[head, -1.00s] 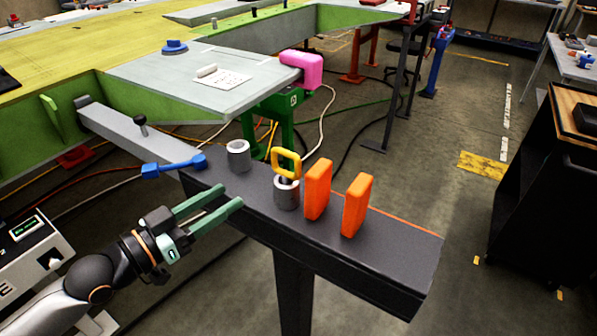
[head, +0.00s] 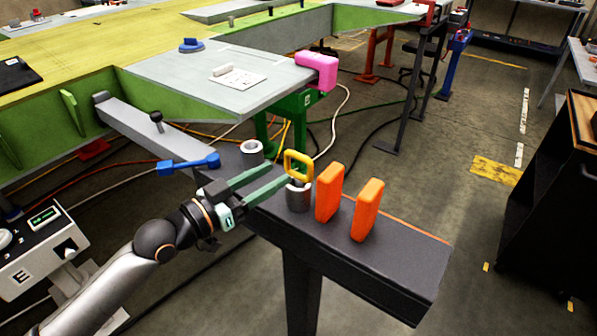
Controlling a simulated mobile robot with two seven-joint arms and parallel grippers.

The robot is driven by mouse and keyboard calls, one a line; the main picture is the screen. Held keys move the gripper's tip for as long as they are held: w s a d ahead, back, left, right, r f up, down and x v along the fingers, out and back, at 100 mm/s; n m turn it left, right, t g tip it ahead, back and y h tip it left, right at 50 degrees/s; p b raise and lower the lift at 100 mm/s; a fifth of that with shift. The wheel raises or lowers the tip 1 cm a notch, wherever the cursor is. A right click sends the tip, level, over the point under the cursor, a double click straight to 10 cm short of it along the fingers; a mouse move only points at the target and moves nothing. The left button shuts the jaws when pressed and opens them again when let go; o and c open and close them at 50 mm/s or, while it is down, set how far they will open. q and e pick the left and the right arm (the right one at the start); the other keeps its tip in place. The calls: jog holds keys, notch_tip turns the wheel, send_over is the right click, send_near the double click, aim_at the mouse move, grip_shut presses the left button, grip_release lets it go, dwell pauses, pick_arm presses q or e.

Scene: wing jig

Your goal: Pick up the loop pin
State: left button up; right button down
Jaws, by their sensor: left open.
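The loop pin (head: 299,163) has a yellow loop handle and stands upright in a grey metal cup (head: 298,197) on the dark narrow shelf (head: 392,253). The pin's lower part is hidden inside the cup. My left gripper (head: 277,178) has long green fingers and is open, with nothing between them. Its fingertips point at the pin's handle from the left, and the nearer fingertip looks close to the cup's rim. I cannot tell whether they touch. My right gripper is not in view.
Two orange blocks (head: 329,193) (head: 367,210) stand just right of the cup. An empty grey ring cup (head: 251,152) is behind the gripper. A pink piece (head: 317,70) caps the wing panel's corner.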

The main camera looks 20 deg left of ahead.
aim_at(288, 168)
pick_arm(q)
jog(key=p+x, duration=0.1)
jog(key=x, duration=0.4)
grip_shut()
dwell(0.3)
